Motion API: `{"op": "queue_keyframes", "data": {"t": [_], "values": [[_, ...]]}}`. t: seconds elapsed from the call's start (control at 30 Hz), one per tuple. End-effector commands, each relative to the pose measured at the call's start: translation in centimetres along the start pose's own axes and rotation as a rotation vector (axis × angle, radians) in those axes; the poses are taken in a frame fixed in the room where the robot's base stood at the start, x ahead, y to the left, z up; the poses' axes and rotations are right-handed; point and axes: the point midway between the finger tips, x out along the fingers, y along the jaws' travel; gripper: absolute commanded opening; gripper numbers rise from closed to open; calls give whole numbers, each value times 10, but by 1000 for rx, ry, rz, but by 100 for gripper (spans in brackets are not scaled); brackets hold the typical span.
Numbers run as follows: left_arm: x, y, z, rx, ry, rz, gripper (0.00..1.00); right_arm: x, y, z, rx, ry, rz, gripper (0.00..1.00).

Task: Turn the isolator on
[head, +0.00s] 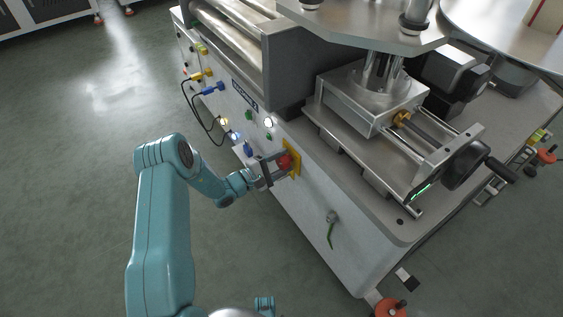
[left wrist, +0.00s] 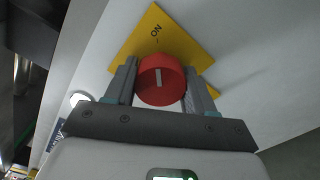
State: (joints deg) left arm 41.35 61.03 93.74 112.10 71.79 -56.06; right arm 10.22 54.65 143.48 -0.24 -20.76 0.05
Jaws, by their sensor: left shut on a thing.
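The isolator is a round red knob (left wrist: 162,80) on a yellow plate (left wrist: 190,36) on the side of a pale machine cabinet. A white mark on the knob's face runs up and down in the left wrist view and points roughly towards the word ON on the plate. In the head view the knob (head: 284,162) shows partly behind my left gripper (head: 277,167). My left gripper is shut on the knob, a finger on each side, and it also shows in the left wrist view (left wrist: 160,85). My right gripper is not seen.
Left of the plate on the cabinet are lit buttons (head: 268,122) and blue and yellow plugs (head: 221,87) with looping black cables. A green-handled valve (head: 331,232) sticks out to the right. Bare floor (head: 85,125) lies left of the cabinet.

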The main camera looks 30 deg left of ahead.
Motion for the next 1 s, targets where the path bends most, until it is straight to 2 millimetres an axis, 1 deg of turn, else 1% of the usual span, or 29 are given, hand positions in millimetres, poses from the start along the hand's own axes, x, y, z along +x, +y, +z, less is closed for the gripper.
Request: {"op": "queue_keyframes", "data": {"t": [0.1, 0.13, 0.17, 0.2, 0.47, 0.57, 0.67, 0.77, 0.8, 1.0], "values": [[-1, -2, 0, -1, 1, -4, 24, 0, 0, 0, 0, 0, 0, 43], [-1, -2, 0, -1, 1, -4, 64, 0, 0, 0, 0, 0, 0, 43], [-1, -2, 0, -1, 1, -3, 73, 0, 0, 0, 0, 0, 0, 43], [-1, -2, 0, -1, 1, -3, 79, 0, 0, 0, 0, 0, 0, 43], [-1, -1, 0, -1, 0, -2, 79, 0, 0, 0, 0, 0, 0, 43], [-7, 0, 0, -1, 2, -1, 79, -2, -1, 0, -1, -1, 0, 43], [-22, 2, 0, -3, 4, -1, 79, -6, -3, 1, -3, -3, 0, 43], [-46, 3, 0, -3, 5, -1, 79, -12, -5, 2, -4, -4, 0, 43], [-58, 3, 0, -5, 7, -1, 79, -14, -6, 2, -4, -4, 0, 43], [-111, 2, 0, -4, 6, -1, 79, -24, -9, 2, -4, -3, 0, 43]]}}
